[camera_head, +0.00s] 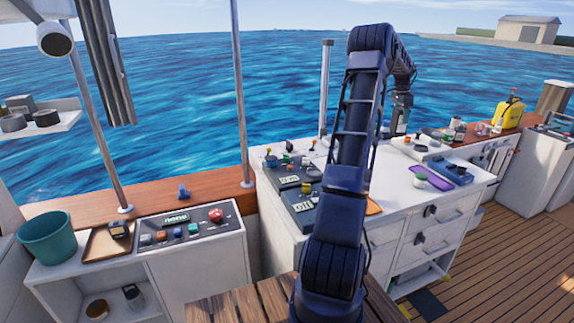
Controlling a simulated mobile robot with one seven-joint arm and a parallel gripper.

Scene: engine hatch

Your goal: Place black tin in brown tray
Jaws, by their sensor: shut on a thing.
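My gripper (401,112) is at the far end of my arm, pointing down over the back of the white counter. It is small and partly hidden by my own arm. It is shut on a small dark thing, too small to identify surely as the black tin. A brown tray (96,248) lies on the white cabinet at the left, far from my gripper. A small dark object (118,229) sits in the tray's far right part. Dark round tins (46,117) stand on a white shelf at the upper left.
A green bucket (46,238) stands left of the tray, and a button panel (187,229) is to its right. The white counter (398,172) carries control panels, a purple item (432,178) and several small objects. A yellow bottle (508,112) stands farther right. Thin poles (241,100) rise between.

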